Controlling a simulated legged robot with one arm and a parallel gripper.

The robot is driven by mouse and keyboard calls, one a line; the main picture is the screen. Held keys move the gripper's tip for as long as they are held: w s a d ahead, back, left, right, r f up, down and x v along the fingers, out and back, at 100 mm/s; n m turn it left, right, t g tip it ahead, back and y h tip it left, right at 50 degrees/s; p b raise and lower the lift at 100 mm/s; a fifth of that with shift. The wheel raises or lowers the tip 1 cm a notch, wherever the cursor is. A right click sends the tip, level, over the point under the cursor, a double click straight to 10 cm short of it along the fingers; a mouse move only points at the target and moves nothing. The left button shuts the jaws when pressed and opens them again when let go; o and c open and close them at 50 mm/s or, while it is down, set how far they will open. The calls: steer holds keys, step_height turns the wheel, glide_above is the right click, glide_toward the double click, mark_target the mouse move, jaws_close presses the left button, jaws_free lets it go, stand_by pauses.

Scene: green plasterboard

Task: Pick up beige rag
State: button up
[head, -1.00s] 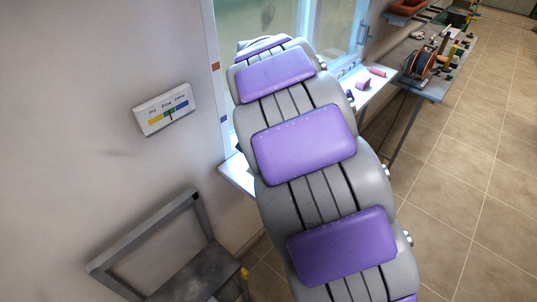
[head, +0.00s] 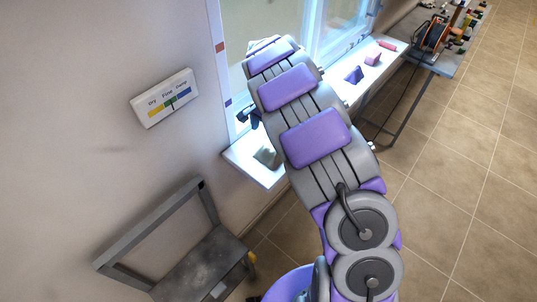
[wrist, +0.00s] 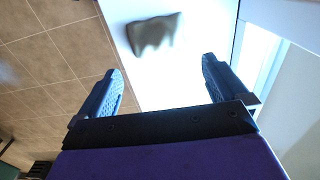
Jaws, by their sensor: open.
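The beige rag (wrist: 154,34) lies crumpled on the white window sill (wrist: 165,85) in the wrist view. It also shows on the near end of the sill in the head view (head: 267,157), left of my arm. My gripper (wrist: 160,82) is open and empty, its two dark fingers spread wide. In the wrist view the rag is beyond the fingertips, roughly between their lines, and not touched. In the head view my arm hides part of the sill, and only a dark bit of my gripper shows near the window, above the rag.
The window (head: 262,30) and its frame stand close beside the sill. Purple blocks (head: 353,75) lie farther along the sill. A cluttered workbench (head: 440,62) is at upper right. Tiled floor (head: 470,180) is open at right.

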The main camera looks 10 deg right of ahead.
mark_target(269, 148)
step_height(269, 148, down, 5)
steer(key=shift+r, duration=0.15)
steer(key=shift+s+d+f+b, duration=0.1)
steer(key=shift+f+b, duration=0.1)
steer(key=shift+f, duration=1.15)
steer(key=shift+s+d+f+b, duration=0.1)
steer(key=shift+f+b, duration=0.1)
steer(key=shift+f, duration=1.1)
steer(key=c, duration=0.8)
steer(key=shift+r, duration=0.15)
steer(key=shift+r, duration=1.45)
steer(key=shift+s+r, duration=0.2)
steer(key=shift+r, duration=0.05)
steer(key=s, duration=0.5)
steer(key=s+r, duration=0.1)
steer(key=s, duration=0.4)
steer(key=s+p, duration=0.1)
steer(key=s, duration=0.4)
steer(key=shift+s+d+r, duration=0.2)
steer(key=shift+s+d, duration=0.1)
steer(key=shift+d, duration=0.1)
